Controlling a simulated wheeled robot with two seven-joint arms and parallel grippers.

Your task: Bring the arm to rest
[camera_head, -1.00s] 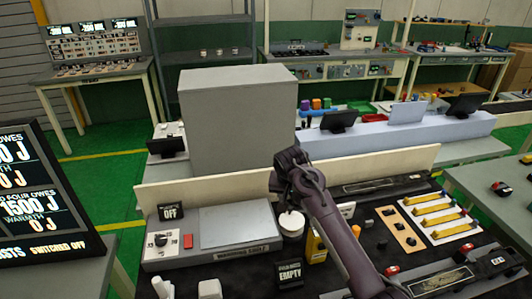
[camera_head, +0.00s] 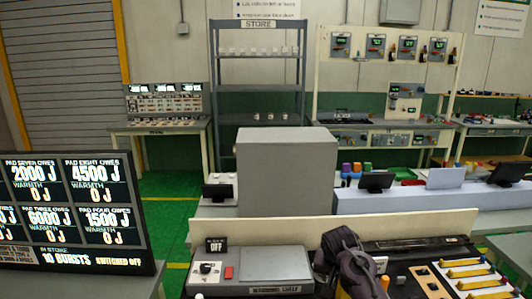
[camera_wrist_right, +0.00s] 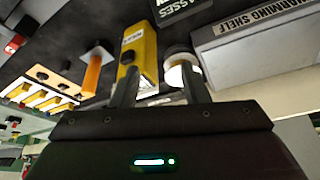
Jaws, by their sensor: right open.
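My right arm rises from the bottom of the head view, and its dark gripper (camera_head: 328,262) is over the bench beside the grey warming shelf (camera_head: 268,264). In the right wrist view the two fingers (camera_wrist_right: 160,86) are apart, with nothing held between them. A white round piece (camera_wrist_right: 181,66) lies beyond them, near one finger; I cannot tell the gap. A yellow block (camera_wrist_right: 141,55) stands beyond the other finger. In the head view my arm hides much of the bench there. My left gripper is not in view.
A cream low wall (camera_head: 400,229) runs behind the bench, with a tall grey box (camera_head: 286,175) behind it. A dark display board (camera_head: 76,215) stands at left. Yellow bars (camera_head: 470,273) lie on a white panel at right. An orange piece (camera_wrist_right: 93,72) shows in the wrist view.

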